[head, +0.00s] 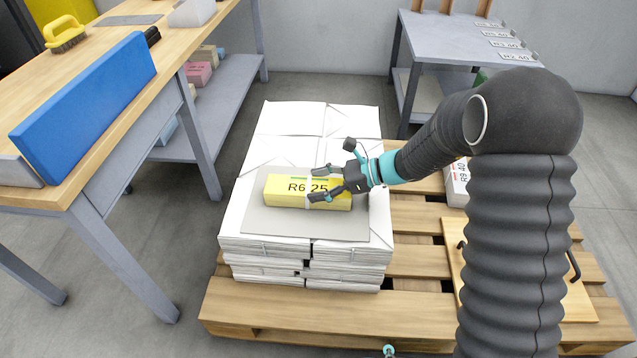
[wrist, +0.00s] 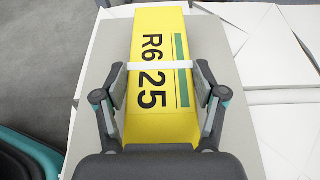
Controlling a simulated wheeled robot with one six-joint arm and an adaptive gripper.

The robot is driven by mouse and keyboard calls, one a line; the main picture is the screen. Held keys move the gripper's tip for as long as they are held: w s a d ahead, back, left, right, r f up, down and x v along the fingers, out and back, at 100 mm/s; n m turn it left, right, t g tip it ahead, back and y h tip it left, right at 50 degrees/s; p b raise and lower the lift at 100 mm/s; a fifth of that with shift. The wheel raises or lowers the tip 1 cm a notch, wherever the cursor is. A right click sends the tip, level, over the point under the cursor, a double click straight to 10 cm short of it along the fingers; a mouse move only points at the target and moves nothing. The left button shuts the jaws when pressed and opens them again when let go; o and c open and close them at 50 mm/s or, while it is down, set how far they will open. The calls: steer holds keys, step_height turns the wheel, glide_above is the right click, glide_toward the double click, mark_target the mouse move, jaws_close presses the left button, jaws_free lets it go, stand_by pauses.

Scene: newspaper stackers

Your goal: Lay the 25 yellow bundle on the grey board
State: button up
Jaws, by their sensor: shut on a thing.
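The yellow bundle (head: 283,190) is marked R6 25 and has a white band around it. It lies over the grey board (head: 300,228), which rests on top of the stack of white newspapers. In the wrist view the bundle (wrist: 160,50) runs lengthwise between my fingers, with the grey board (wrist: 108,50) below it. My gripper (head: 318,188) is shut on the bundle near its middle, a finger at each long side; it also shows in the wrist view (wrist: 160,90). I cannot tell for sure whether the bundle's underside touches the board.
The newspaper stack (head: 305,250) stands on a wooden pallet (head: 330,305). A white bundle (head: 457,182) and a wooden board with handles (head: 470,270) are at the right, partly behind my arm. A workbench with a blue panel (head: 90,100) stands left, a grey table (head: 455,40) at the back.

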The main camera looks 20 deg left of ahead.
steer(key=o, duration=1.9)
steer(key=shift+f, duration=0.1)
steer(key=shift+c, duration=0.2)
